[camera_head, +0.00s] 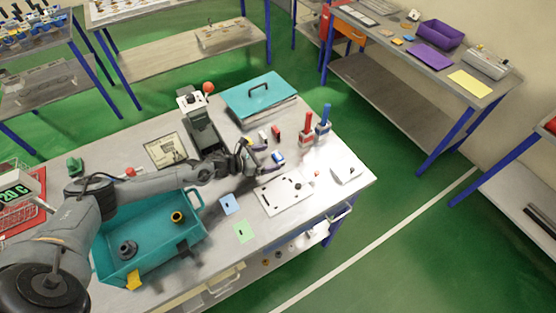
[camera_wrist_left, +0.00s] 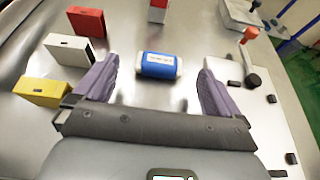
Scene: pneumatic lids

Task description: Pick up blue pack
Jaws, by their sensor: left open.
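The blue pack (camera_wrist_left: 158,66), a small blue block with white ends and a white label, lies on the table. It also shows in the head view (camera_head: 278,157), near the middle of the table. My left gripper (camera_wrist_left: 158,85) is open, its two purple-grey fingers either side of the blue pack and apart from it. In the head view the left gripper (camera_head: 266,157) is just left of the pack. My right gripper is in neither view.
In the left wrist view a red block (camera_wrist_left: 87,21), a white block (camera_wrist_left: 68,49) and a yellow block (camera_wrist_left: 42,91) lie left of the pack. A white plate (camera_head: 287,191) lies in front. Red (camera_head: 307,130) and blue (camera_head: 323,122) upright holders stand to the right. A teal bin (camera_head: 150,225) sits at left.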

